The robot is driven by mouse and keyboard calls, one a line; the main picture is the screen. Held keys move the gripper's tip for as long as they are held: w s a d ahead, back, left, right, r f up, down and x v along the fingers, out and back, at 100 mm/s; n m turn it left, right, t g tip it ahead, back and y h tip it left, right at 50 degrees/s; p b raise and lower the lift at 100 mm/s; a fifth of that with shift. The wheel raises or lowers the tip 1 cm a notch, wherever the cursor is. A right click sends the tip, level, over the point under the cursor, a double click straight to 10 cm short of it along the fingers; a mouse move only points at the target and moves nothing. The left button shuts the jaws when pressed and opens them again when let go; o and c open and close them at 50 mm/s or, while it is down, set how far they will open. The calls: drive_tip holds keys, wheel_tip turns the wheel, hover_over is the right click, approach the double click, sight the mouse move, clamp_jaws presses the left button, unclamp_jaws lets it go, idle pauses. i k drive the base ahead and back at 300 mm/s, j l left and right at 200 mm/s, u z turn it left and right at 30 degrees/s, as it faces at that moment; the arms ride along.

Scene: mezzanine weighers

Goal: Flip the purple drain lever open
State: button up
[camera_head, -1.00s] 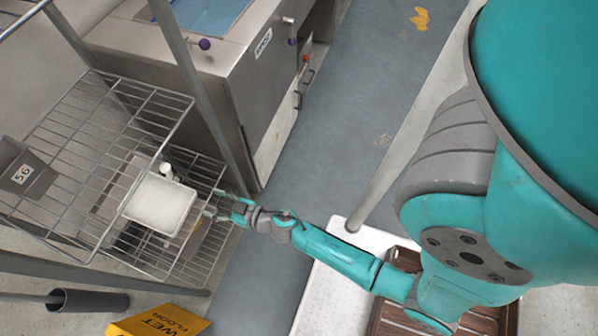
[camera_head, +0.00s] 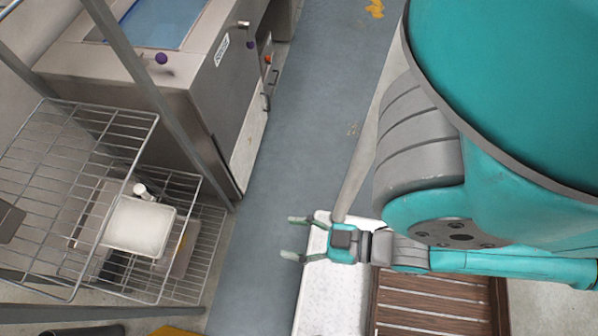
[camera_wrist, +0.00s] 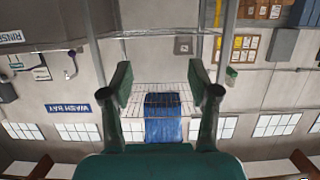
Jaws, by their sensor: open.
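In the head view, two purple-ended parts show on the steel tank (camera_head: 120,85) at the upper left. One purple knob (camera_head: 160,58) is on the tank's near top edge; a second, darker purple end (camera_head: 250,44) is at its right side. I cannot tell which is the drain lever or its exact position. My gripper (camera_head: 288,238) is open and empty, pointing left over the aisle by the white platform, well apart from both purple parts. In the wrist view, my gripper's open fingers (camera_wrist: 160,88) frame a distant wall, seen upside down.
A wire rack (camera_head: 150,118) with a white tub (camera_head: 138,226) stands at the left, its post crossing before the tank. A grey floor strip (camera_head: 300,110) runs clear beside the tank. A white platform (camera_head: 328,290) and brown slatted pallet (camera_head: 430,305) lie at the lower right.

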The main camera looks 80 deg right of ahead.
sight(249, 37)
drive_tip(key=z, duration=1.5)
